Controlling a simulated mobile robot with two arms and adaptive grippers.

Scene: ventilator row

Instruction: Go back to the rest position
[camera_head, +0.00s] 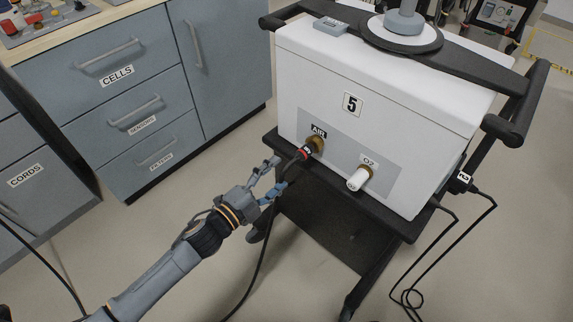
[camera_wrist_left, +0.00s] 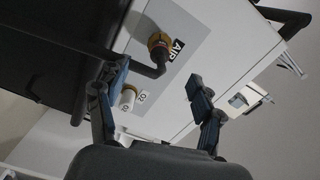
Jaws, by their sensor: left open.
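My left gripper (camera_head: 274,178) is open, just to the left of and below the black hose plug (camera_head: 303,153) that sits at the brass AIR port (camera_head: 317,143) of the white ventilator (camera_head: 410,100) marked 5. The gripper fingers look apart from the plug. In the left wrist view, the open fingers (camera_wrist_left: 155,95) frame the AIR port (camera_wrist_left: 160,42) and the bent hose end on it. The white-capped O2 port (camera_head: 358,180) is to the right of the AIR port; its cap (camera_wrist_left: 128,98) shows behind a finger in the wrist view. My right gripper is not in view.
The ventilator stands on a black cart (camera_head: 335,185) with handles. Grey drawers labelled CELLS (camera_head: 115,75), SENSORS and FILTERS are at the left. The black hose (camera_head: 262,255) hangs to the floor beside my gripper. Cables (camera_head: 440,250) loop at the right. Open floor lies between drawers and cart.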

